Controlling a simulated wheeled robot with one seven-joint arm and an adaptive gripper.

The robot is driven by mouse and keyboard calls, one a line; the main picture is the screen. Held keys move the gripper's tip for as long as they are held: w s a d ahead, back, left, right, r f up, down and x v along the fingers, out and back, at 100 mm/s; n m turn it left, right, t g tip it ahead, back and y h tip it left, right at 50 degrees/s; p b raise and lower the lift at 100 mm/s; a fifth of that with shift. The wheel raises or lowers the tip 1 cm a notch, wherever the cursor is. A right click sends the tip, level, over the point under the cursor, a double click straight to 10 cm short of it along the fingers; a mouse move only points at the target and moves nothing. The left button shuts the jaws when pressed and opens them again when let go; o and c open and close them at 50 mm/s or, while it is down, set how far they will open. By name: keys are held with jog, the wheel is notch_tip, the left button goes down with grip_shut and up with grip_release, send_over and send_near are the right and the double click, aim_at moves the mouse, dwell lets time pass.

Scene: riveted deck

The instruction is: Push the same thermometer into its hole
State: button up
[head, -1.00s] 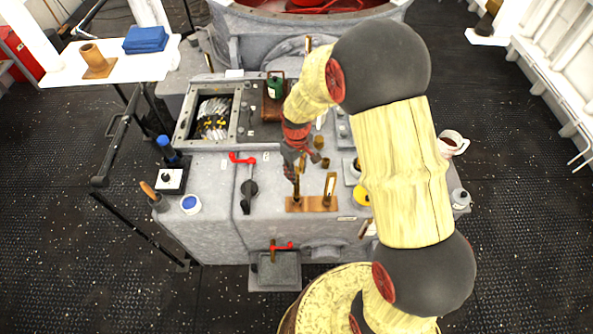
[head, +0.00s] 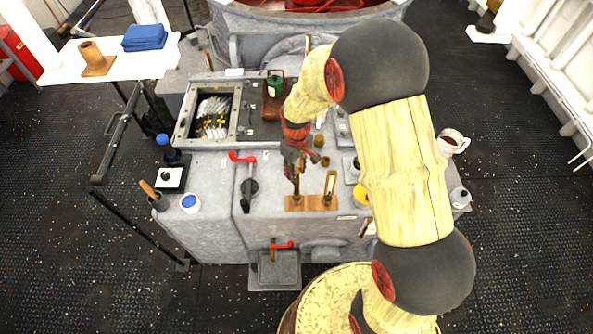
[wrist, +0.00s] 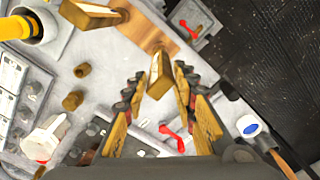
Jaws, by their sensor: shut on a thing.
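My gripper (head: 295,168) points down over the left end of a wooden rack (head: 318,203). It is shut on a brass-cased thermometer (head: 296,188), upright at that end of the rack; whether its foot is still seated there is hard to tell. In the wrist view the thermometer (wrist: 159,76) lies between the two fingers (wrist: 156,82). A second brass thermometer (head: 330,185) stands at the rack's right end, also at the top of the wrist view (wrist: 92,12). Two short brass sockets (head: 325,162) (head: 318,142) stand on the grey deck behind the rack; their insides are unclear.
A red-handled lever (head: 243,158) stands left of the rack. A white pot with blue contents (head: 190,203) is at the front left. A yellow round part (head: 361,194) is right of the rack, close to my arm. A green can (head: 275,87) stands farther back.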

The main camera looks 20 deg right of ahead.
jog(key=shift+f+b, duration=0.45)
jog(key=shift+f, duration=0.4)
jog(key=o, duration=1.3)
notch_tip(320, 180, up, 12)
dwell(0.3)
